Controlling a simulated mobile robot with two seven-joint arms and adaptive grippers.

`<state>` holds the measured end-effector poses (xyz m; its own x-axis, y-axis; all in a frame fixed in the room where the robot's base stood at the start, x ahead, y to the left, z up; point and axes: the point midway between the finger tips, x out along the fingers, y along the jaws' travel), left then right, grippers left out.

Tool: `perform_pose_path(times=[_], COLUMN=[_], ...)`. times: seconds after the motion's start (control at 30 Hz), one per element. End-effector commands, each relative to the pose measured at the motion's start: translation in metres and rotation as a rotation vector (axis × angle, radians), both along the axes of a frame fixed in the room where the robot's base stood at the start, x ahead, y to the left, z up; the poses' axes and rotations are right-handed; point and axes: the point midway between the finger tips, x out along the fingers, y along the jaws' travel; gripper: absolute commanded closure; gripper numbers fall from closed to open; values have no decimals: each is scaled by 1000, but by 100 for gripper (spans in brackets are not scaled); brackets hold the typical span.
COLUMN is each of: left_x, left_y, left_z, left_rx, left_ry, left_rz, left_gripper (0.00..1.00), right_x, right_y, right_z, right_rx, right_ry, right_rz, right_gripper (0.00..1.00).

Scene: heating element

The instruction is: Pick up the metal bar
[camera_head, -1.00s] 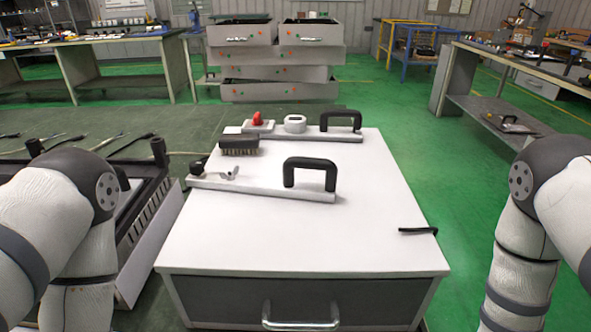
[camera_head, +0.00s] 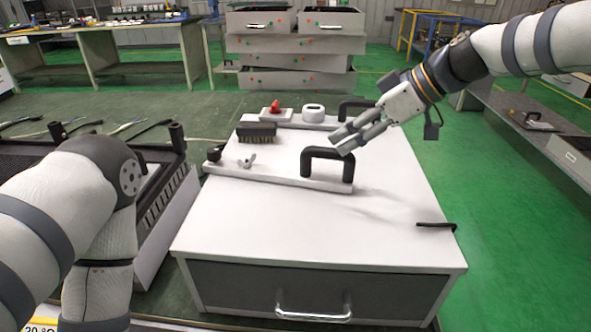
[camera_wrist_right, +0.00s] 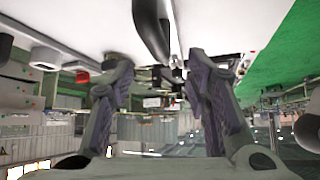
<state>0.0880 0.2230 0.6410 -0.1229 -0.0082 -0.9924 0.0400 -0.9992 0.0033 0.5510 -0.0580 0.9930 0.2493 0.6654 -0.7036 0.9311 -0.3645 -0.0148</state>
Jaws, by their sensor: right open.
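A light grey metal bar (camera_head: 275,172) with a black U-shaped handle (camera_head: 327,160) at its right end lies on the white cabinet top (camera_head: 372,225). A black knob and a small wing-shaped part sit at its left end. A second, similar bar (camera_head: 290,123) with a black handle lies behind it. My right gripper (camera_head: 347,138) is open and empty in the air above and behind the front handle, apart from it as far as I can tell. In the right wrist view a dark curved handle (camera_wrist_right: 152,30) shows above the parted fingers. My left gripper is out of view.
A black-bristled brush (camera_head: 257,133), a red-knobbed part (camera_head: 275,111) and a white round piece (camera_head: 313,113) are near the bars. A short black rod (camera_head: 436,225) lies at the cabinet's right edge. The top's front half is otherwise clear. A dark rack stands left.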

Motion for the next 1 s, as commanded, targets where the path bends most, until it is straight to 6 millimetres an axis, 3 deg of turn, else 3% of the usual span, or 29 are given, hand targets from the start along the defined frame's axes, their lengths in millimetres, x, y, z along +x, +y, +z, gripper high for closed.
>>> perform_pose_path(times=[0.2, 0.6, 0.9, 1.0], left_x=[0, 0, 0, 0], left_y=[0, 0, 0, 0], left_z=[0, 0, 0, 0], left_rx=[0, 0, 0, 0], left_ry=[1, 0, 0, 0], left_rz=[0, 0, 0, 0], left_gripper=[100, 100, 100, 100], right_x=[7, 24, 26, 26], right_y=[36, 78, 85, 85], right_z=[-33, -78, -84, -84], right_rx=[-13, -12, -10, -11], right_ry=[-12, -12, -14, -13], right_rz=[30, 25, 25, 24], right_gripper=[56, 56, 56, 79])
